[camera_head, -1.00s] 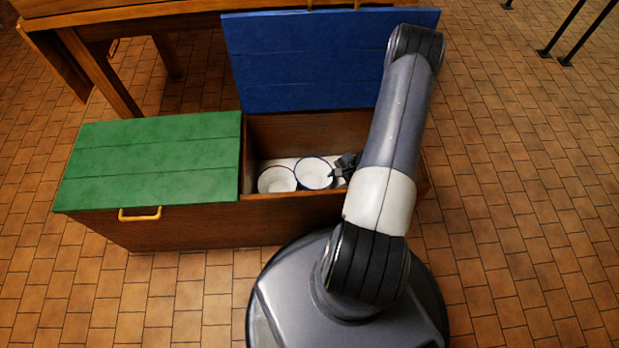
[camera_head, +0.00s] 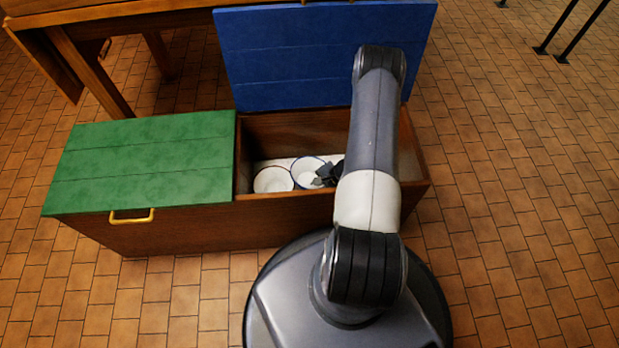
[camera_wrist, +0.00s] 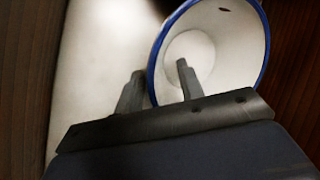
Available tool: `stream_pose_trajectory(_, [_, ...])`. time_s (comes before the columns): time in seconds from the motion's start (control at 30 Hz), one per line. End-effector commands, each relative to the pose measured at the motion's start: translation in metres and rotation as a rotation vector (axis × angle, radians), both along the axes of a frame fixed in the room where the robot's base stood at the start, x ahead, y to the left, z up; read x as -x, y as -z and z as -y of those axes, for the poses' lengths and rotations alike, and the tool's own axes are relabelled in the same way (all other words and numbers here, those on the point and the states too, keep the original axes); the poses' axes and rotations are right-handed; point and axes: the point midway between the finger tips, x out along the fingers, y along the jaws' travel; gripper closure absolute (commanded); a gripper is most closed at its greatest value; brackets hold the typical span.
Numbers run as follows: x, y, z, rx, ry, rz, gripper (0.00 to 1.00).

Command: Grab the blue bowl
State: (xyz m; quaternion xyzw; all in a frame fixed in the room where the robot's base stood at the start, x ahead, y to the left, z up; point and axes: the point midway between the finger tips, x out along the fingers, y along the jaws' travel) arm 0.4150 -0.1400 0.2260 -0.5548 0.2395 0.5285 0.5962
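A white bowl with a blue rim (camera_head: 304,174) lies in the open right compartment of the chest, in the head view. In the wrist view the bowl (camera_wrist: 228,48) fills the upper middle, its white inside facing the camera. My gripper (camera_wrist: 160,68) is open at its near rim: the right finger is over the inside of the bowl, the left finger outside, with the rim between them. Contact cannot be told. In the head view my gripper (camera_head: 325,175) overlaps the bowl's right side and is partly hidden by my arm.
A second white bowl (camera_head: 273,179) lies just left of it. The chest's front wall (camera_head: 240,222) and dark side walls surround the compartment. A closed green lid (camera_head: 145,165) is at left; a raised blue lid (camera_head: 290,60) stands behind. A wooden table (camera_head: 95,70) is behind.

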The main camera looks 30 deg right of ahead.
Motion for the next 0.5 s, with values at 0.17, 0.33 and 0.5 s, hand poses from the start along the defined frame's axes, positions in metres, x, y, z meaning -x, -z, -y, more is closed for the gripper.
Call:
stream_pose_trajectory(0.17, [0.0002, -0.0002, 0.0, 0.0, 0.0, 0.0, 0.78])
stream_pose_trajectory(0.33, [0.0003, -0.0003, 0.0001, 0.0, 0.0, 0.0, 0.92])
stream_pose_trajectory(0.5, [0.0003, -0.0002, 0.0, -0.001, 0.0, 0.0, 1.0])
